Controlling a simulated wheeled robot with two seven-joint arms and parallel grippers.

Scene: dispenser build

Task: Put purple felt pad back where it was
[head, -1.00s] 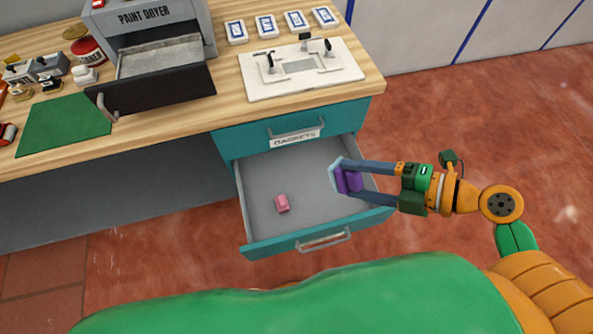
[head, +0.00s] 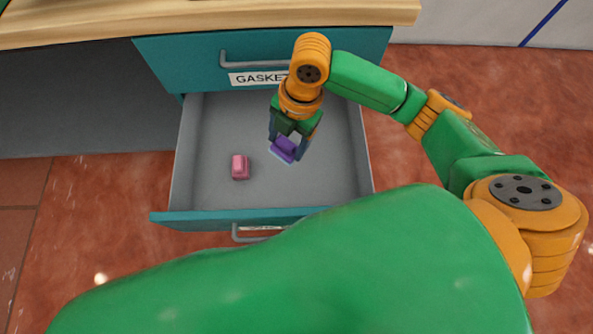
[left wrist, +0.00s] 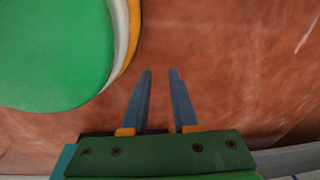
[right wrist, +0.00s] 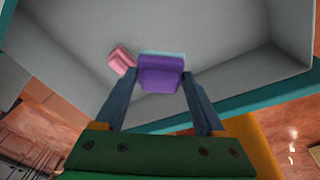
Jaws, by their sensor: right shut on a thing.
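The purple felt pad (head: 285,148) is in my right gripper (head: 287,153), over the open drawer (head: 215,180). In the right wrist view the pad (right wrist: 160,75) sits between the two fingertips, with a light blue edge on its far side. I cannot tell whether the pad touches the drawer floor. A pink piece (head: 240,167) lies on the drawer floor to the left of the pad; it also shows in the right wrist view (right wrist: 122,59). My left gripper (left wrist: 160,75) shows in the left wrist view, its fingers apart and empty above the red floor.
The drawer's front wall (head: 200,217) and side walls stand around the pad. A closed teal drawer (head: 190,60) with a gaskets label is above, under the wooden counter (head: 120,22). The drawer floor around the pad is clear apart from the pink piece.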

